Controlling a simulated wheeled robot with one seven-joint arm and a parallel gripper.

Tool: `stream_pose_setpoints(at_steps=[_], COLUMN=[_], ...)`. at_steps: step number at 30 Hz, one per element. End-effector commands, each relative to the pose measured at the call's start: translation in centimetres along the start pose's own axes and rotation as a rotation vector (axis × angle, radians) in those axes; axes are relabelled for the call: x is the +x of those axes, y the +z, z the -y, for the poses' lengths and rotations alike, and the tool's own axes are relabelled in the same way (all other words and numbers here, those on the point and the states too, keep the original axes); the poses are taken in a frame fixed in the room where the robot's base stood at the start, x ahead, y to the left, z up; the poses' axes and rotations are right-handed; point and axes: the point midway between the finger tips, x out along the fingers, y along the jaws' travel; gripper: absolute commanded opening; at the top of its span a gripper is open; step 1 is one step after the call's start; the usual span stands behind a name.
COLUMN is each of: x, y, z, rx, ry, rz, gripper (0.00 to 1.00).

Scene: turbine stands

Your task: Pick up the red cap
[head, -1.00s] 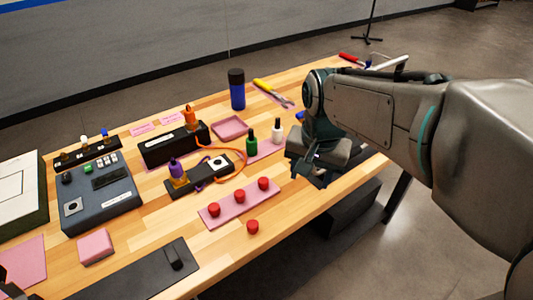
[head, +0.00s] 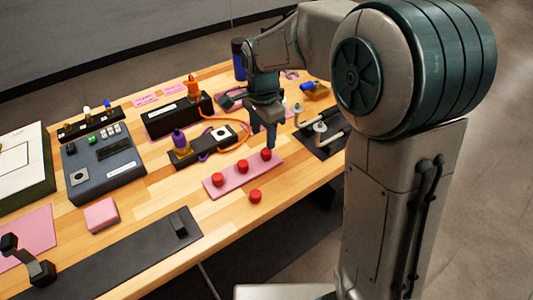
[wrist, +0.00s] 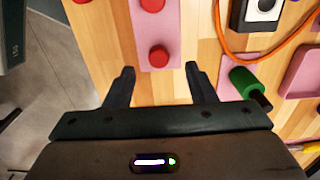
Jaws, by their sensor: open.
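Several red caps are in view. Three stand in a row on a pink strip (head: 230,184): a left cap (head: 217,179), a middle cap (head: 243,166) and a right cap (head: 267,155). A fourth, loose cap (head: 255,196) sits on the bare wood in front of the strip. My gripper (head: 263,138) is open and empty, pointing down close above the right end of the strip. In the wrist view, the nearest cap (wrist: 158,56) lies in line with the gap between my open fingers (wrist: 158,70), apart from both. Its height below the fingertips is hard to tell.
A green bottle (wrist: 245,83) lies to the right of my fingers in the wrist view. A black box with an orange cable (head: 215,134) stands behind the strip. A black tray with metal parts (head: 322,140) is to its right. The table's front edge is close.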

Motion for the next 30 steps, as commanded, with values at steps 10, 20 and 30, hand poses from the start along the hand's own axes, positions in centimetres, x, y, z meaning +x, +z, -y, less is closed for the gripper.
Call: stream_pose_setpoints(at_steps=[10, 20, 30], x=[3.2, 6.5, 6.5], y=[-0.6, -0.9, -0.9], z=[-0.2, -0.2, -0.2], rx=[0.002, -0.001, -0.001], ry=[0.004, 0.000, -0.001], rz=[0.001, -0.001, -0.001], gripper=[0.50, 0.50, 0.03])
